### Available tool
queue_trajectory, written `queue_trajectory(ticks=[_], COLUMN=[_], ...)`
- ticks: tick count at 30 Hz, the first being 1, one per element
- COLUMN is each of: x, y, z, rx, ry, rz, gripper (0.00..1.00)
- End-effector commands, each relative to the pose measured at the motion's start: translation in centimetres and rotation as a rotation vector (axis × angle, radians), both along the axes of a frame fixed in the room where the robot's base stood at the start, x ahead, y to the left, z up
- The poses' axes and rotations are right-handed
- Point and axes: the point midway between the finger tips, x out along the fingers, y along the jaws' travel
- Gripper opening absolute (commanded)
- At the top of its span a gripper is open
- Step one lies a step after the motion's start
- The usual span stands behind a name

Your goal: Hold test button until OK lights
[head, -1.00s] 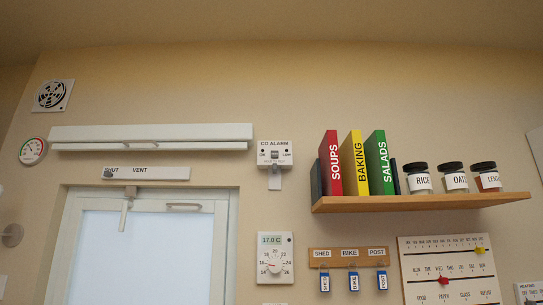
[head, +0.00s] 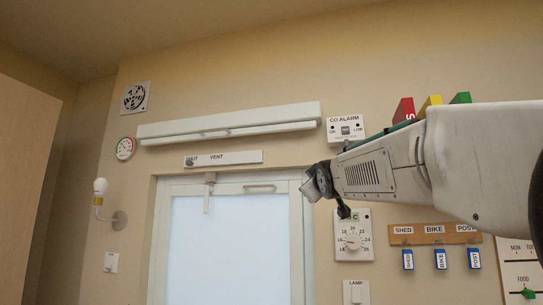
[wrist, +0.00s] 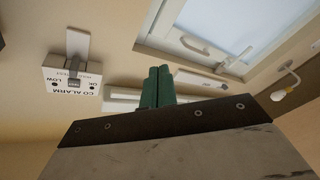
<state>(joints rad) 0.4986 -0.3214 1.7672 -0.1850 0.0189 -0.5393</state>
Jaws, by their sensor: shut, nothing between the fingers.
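The CO alarm (head: 345,121) is a white box on the wall above and right of the window. A grey test button (head: 346,130) sits in its middle, between small OK and LOW lights, both dark. The wrist view shows the alarm (wrist: 63,86) upside down at left, with a grey tab (wrist: 77,43) extending from it. My gripper (wrist: 158,70) shows there as two dark green fingers, shut together and empty. They are apart from the alarm, to its right in that view. In the head view my arm covers the area just below the alarm, and the fingertips cannot be made out clearly.
A long white vent bar (head: 230,122) is left of the alarm. A thermostat (head: 352,241) and key rack (head: 434,234) are below.

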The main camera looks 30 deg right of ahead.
Motion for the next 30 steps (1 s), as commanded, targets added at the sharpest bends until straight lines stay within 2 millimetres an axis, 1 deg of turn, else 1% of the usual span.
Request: queue_trajectory(ticks=[1, 2, 3, 6, 9, 12, 15, 17, 26, 30], x=[-0.2, -0.5, -0.9, -2.3, -3.8, -4.9, -5.6, -5.7, -5.7, -5.3], y=[-2.0, -3.1, -4.2, -6.5, -7.9, -8.7, -9.0, -9.0, -9.0, -9.5], z=[3.1, 4.8, 7.1, 12.1, 15.8, 18.1, 19.3, 19.5, 19.5, 19.5], rx=[-0.082, -0.131, -0.2, -0.358, -0.49, -0.579, -0.626, -0.637, -0.637, -0.636], ry=[-0.059, -0.096, -0.14, -0.235, -0.306, -0.354, -0.376, -0.383, -0.383, -0.382], rz=[-0.037, -0.065, -0.095, -0.164, -0.229, -0.275, -0.298, -0.304, -0.303, -0.303], gripper=[0.0, 0.0, 0.0, 0.0, 0.0, 0.0, 0.0, 0.0, 0.0, 0.0])
